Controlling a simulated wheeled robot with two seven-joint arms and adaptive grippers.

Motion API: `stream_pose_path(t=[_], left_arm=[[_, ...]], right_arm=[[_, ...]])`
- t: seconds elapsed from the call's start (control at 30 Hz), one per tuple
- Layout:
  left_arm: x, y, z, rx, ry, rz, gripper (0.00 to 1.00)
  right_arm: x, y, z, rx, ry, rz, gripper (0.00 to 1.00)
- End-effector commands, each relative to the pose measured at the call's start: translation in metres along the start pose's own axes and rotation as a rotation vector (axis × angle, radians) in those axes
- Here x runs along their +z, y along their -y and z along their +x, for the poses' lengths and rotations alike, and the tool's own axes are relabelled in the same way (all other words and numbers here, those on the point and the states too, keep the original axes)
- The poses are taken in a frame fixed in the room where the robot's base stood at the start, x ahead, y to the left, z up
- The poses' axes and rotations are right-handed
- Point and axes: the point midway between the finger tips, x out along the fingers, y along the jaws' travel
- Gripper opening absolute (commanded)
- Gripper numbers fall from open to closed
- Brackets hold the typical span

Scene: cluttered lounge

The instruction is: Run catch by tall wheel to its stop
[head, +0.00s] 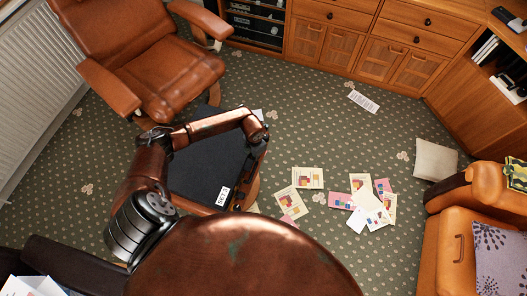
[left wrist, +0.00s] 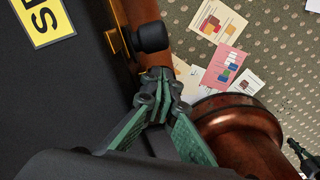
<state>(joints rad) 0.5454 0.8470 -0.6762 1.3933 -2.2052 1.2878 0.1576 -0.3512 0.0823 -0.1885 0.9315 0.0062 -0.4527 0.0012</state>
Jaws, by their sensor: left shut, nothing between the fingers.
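A black case (head: 205,165) with a white label lies flat on a wooden-framed stool. In the left wrist view, its dark top (left wrist: 60,100) carries a yellow label, and a small brass catch (left wrist: 119,42) sits at its edge. A short black wheel or knob (left wrist: 151,37) stands beside the brass piece. My left gripper (left wrist: 160,82), with green finger pads, is shut and empty just below the black wheel in that view; I cannot tell whether it touches the case. In the head view, my left gripper (head: 263,141) is small, at the case's right edge.
Papers (head: 368,205) lie scattered on the patterned carpet right of the stool. A leather armchair (head: 150,65) stands behind it, wooden cabinets (head: 350,50) line the back, and an orange sofa (head: 455,240) with cushions is at right. Open carpet lies between.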

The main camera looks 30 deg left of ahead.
Motion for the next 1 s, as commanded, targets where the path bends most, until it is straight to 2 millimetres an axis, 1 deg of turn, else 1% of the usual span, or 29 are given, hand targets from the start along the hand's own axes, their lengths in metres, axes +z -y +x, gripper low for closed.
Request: stream_pose_path(t=[0.37,1.0], left_arm=[[0.002,-0.001,0.001,0.000,0.000,0.000,0.00],[0.018,-0.011,0.001,0.000,-0.001,-0.001,0.00]], right_arm=[[0.001,0.001,0.002,-0.001,0.003,-0.001,0.00],[0.006,0.000,0.012,-0.001,0.012,-0.001,0.00]])
